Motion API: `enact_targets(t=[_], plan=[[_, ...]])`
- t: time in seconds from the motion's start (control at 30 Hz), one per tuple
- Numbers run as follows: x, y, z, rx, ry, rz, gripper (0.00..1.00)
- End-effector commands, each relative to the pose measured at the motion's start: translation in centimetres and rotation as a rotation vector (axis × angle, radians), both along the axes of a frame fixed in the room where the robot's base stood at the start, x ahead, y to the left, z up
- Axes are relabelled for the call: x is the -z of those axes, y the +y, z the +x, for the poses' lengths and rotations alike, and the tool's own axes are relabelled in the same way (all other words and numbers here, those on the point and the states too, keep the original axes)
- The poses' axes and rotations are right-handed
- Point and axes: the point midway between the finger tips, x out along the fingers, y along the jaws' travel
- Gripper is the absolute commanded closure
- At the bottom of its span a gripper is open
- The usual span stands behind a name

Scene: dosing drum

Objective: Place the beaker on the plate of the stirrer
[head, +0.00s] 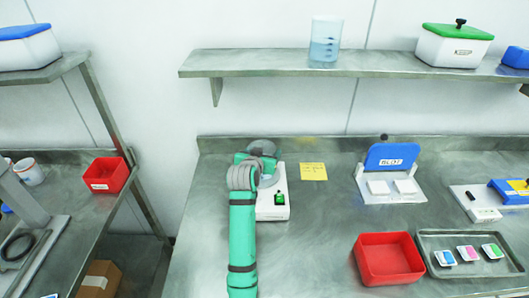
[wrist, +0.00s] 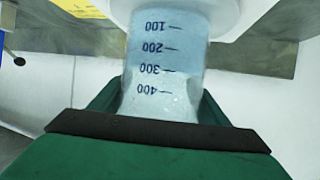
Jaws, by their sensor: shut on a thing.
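A clear beaker (wrist: 165,65) with dark graduation marks fills the middle of the wrist view, upside down in that picture. My gripper (wrist: 157,105) is shut on it, with a green finger at either side. The beaker's base end lies against or just over the white stirrer (wrist: 230,15); I cannot tell if they touch. In the head view the white stirrer (head: 279,198), with a green switch, stands on the bench, partly covered by my arm.
Another beaker with blue liquid (head: 325,40) stands on the wall shelf (head: 350,65). A yellow note (head: 313,171) lies right of the stirrer. A blue-lidded device (head: 391,160), a red bin (head: 388,258) and a metal tray (head: 432,241) stand farther right. Bench between stirrer and red bin is clear.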

Motion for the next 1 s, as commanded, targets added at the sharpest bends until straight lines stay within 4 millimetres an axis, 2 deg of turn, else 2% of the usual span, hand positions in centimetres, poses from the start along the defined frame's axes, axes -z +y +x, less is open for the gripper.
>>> enact_targets(t=[0.07, 0.1, 0.17, 0.57, 0.77, 1.0], plan=[[0.0, 0.1, 0.0, -0.001, -0.003, 0.000, 0.77], [0.3, 0.1, 0.0, -0.001, 0.000, 0.000, 0.26], [0.2, 0.1, 0.0, -0.001, 0.000, -0.001, 0.12], [-0.2, 0.1, -0.2, -0.001, 0.000, -0.001, 0.12], [-1.3, 0.9, -2.8, -0.002, -0.002, -0.001, 0.12], [-3.1, 2.0, -7.2, -0.002, -0.001, 0.000, 0.12]])
